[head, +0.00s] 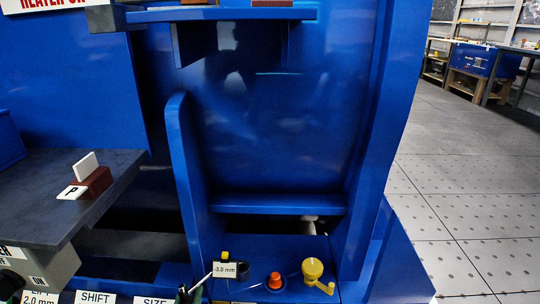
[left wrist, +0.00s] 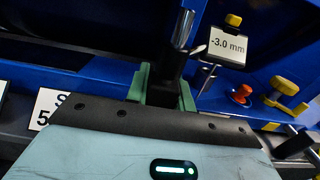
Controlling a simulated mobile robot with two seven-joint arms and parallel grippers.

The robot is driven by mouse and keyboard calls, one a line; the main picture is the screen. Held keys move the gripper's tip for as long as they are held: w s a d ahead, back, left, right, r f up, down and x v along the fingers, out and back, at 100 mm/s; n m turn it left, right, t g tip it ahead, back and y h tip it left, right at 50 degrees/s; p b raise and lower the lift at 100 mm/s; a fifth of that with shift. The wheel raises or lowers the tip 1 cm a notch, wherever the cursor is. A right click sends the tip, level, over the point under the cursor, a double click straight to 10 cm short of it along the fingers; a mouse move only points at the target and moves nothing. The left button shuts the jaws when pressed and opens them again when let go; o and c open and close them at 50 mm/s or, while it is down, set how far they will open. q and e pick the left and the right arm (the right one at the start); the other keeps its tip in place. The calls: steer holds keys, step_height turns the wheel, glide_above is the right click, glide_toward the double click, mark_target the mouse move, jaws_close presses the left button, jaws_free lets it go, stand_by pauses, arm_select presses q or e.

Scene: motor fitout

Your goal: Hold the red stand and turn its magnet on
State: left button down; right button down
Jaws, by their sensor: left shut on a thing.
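My left gripper (left wrist: 163,88), with green fingertips, is shut on a dark post (left wrist: 170,68) that has a silver rod on top. In the head view the gripper (head: 186,296) is at the bottom edge, mostly cut off. A "-3.0 mm" tag (head: 225,269) on a black part with a yellow top is just right of it; the tag also shows in the left wrist view (left wrist: 228,45). No piece is clearly identifiable as the red stand. A dark red block (head: 97,183) with white plates, one marked P, sits at left. Any magnet switch cannot be made out.
An orange-red knob (head: 275,281) and a yellow crank (head: 318,277) stand right of the tag. Blue upright walls and a crossbar (head: 278,204) enclose the space behind. A dark bench (head: 50,215) is at left, with labelled controls below. Open floor (head: 470,200) lies at right.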

arm_select(q)
steer(key=shift+d, duration=0.1)
steer(key=c, duration=1.1)
jaws_free()
steer(key=s, duration=0.7)
steer(key=shift+s+a, duration=0.2)
steer(key=shift+s, duration=0.05)
steer(key=shift+f, duration=0.1)
